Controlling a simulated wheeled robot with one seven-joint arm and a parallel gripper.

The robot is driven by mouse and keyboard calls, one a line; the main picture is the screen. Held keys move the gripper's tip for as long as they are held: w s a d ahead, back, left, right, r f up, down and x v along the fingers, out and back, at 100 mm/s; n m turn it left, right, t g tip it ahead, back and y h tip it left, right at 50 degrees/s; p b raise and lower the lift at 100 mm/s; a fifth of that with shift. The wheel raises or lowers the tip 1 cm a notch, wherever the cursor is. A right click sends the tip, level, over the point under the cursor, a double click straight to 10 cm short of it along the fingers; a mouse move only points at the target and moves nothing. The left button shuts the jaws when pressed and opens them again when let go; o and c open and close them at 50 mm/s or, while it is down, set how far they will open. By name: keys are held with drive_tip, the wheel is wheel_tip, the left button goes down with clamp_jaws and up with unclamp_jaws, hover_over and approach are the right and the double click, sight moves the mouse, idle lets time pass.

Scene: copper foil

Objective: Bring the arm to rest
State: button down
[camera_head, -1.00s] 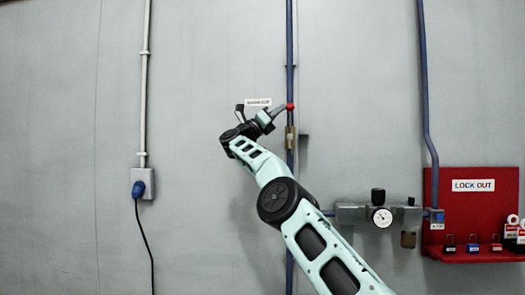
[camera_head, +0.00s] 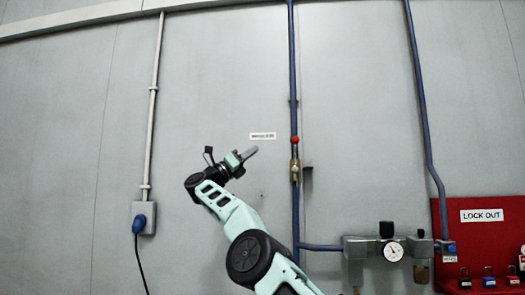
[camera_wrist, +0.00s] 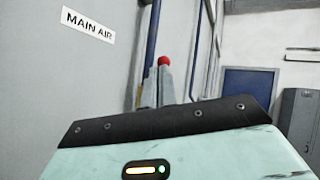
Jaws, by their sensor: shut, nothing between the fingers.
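My gripper (camera_head: 251,153) is at the end of my raised mint-green arm, left of the blue vertical pipe (camera_head: 292,60). Its fingers are together, with nothing between them, and point up and right. A small red knob (camera_head: 295,140) sits on the pipe above a brass valve body (camera_head: 295,168). In the head view a gap of bare wall shows between the fingertips and the knob. In the wrist view the gripper fingers (camera_wrist: 160,88) point forward and the red knob (camera_wrist: 164,61) shows just beyond their tips.
A "MAIN AIR" label (camera_wrist: 88,25) is on the grey wall. A gauge assembly (camera_head: 392,250) and a red lock-out board (camera_head: 480,235) with padlocks are at lower right. A blue plug (camera_head: 139,223) with a cable is in a wall socket at left.

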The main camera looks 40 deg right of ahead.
drive_tip(key=shift+w+a+f, duration=0.15)
drive_tip(key=shift+a, duration=0.3)
idle(0.3)
